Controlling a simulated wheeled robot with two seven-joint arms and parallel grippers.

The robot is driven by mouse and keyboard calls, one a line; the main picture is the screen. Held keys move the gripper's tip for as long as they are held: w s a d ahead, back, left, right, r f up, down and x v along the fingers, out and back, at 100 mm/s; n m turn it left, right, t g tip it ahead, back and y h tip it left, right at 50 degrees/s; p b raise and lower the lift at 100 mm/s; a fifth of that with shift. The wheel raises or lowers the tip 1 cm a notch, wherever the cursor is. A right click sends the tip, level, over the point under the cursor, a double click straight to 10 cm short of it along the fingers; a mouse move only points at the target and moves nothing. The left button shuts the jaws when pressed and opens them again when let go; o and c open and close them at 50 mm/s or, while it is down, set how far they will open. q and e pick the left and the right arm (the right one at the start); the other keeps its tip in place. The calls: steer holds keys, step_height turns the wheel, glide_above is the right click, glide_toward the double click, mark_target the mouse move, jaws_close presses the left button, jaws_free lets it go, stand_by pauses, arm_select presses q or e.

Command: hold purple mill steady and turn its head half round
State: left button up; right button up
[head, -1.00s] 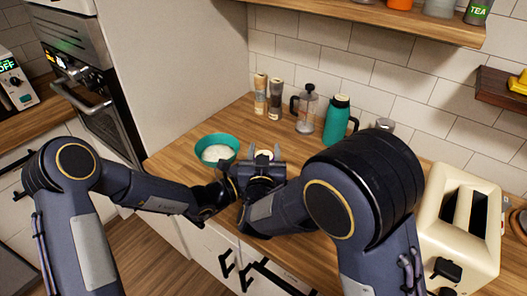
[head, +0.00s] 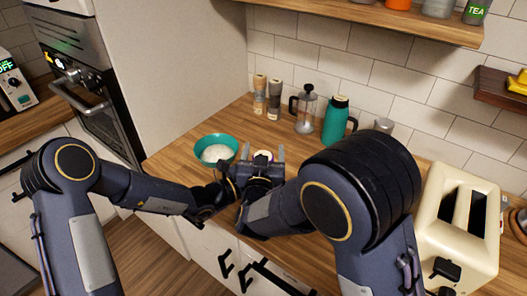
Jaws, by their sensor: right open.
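A small round pale top with a purplish rim (head: 262,156) shows between the fingers of my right gripper (head: 264,153). It appears to be the head of the purple mill; its body is hidden behind the gripper. My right gripper is open, one finger on each side of this top; I cannot tell whether either touches it. My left gripper (head: 224,170) is close beside the right one, at its left, just in front of the teal bowl. Its fingers are dark and partly hidden, so its opening and any hold on the mill are unclear.
A teal bowl (head: 216,149) with white contents stands close to the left gripper. A cream toaster (head: 455,240) stands at right.

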steer(key=s, duration=1.2)
steer(key=shift+a, duration=0.45)
arm_select(q)
steer(key=o, duration=1.4)
arm_select(e)
steer(key=shift+w, duration=0.1)
